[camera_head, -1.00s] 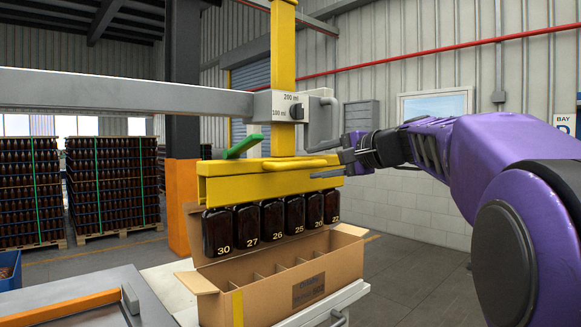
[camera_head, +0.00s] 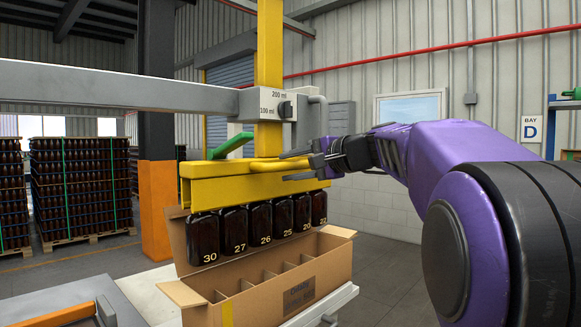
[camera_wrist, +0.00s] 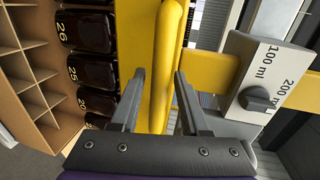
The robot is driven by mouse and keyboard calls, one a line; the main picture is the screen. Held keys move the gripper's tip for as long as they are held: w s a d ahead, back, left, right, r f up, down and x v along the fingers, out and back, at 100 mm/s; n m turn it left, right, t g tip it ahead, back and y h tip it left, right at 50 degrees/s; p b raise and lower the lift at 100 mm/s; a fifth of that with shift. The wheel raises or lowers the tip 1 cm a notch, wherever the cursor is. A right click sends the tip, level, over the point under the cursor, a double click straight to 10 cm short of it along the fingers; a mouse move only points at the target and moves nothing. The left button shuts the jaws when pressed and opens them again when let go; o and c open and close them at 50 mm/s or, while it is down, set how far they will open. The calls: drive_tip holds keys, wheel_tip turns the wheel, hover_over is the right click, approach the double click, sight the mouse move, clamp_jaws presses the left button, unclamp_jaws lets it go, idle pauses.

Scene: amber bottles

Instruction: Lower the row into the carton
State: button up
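A row of numbered dark amber bottles (camera_head: 234,233) hangs upright under a yellow beam (camera_head: 230,191). It hangs above the open cardboard carton (camera_head: 250,308), whose cells look empty; the bottles also show in the wrist view (camera_wrist: 90,75). A yellow handle bar (camera_wrist: 172,50) runs along the beam, also seen in the head view (camera_head: 225,166). My gripper (camera_head: 285,166) is at the handle's right end. In the wrist view my gripper's fingers (camera_wrist: 160,78) are apart, one on each side of the bar, with a gap visible on the left.
A grey block (camera_head: 268,104) marked 100 ml and 200 ml, with a dark knob, sits on the yellow mast (camera_head: 268,50). A green lever (camera_head: 232,146) sticks up behind the beam. The carton stands on a pale table (camera_head: 338,303). Stacked bottle pallets (camera_head: 75,190) stand back left.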

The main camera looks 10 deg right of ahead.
clamp_jaws()
idle(1.2)
